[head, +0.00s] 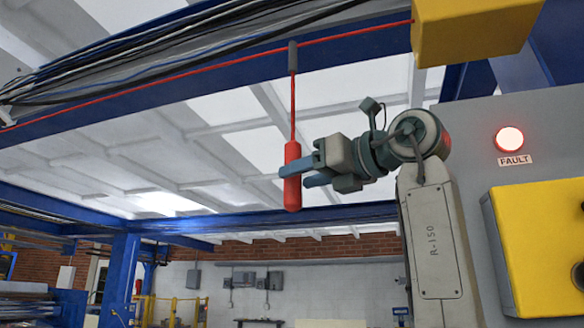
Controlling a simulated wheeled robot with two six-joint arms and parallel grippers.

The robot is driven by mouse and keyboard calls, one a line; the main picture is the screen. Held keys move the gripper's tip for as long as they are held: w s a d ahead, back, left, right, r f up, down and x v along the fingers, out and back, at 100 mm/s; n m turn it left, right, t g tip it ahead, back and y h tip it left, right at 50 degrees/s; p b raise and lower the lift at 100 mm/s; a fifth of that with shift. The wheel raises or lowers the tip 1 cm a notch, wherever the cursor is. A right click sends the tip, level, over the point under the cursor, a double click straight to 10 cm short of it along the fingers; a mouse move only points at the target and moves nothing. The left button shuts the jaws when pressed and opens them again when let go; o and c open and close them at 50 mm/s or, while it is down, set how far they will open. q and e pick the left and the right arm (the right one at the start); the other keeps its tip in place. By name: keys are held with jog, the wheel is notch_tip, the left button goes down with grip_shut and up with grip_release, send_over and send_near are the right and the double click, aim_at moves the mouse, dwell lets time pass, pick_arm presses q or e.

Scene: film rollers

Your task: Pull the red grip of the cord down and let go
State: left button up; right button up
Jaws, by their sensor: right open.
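The red grip (292,192) hangs upright at the end of a thin red cord (293,103), below a grey sleeve (292,58) on the blue overhead beam. My right gripper (298,171) reaches in from the right at the height of the grip's middle. Its two blue fingers are apart, one above the other in the picture, with their tips at the grip. The upper finger overlaps the grip's front; the lower tip ends at its right edge. Whether they touch it I cannot tell. My left gripper is not in view.
A red line runs along the blue beam (130,99) to a yellow box (470,28). A grey cabinet at the right has a lit red lamp (509,140) above a FAULT label (515,160) and a yellow panel (540,247). Free air lies left of and below the grip.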

aim_at(300, 203)
jog(key=shift+p+x, duration=0.5)
jog(key=shift+x, duration=0.95)
jog(key=shift+c, duration=0.2)
grip_shut()
notch_tip(300, 203, down, 5)
jog(key=b, duration=0.4)
jog(key=shift+r, duration=0.15)
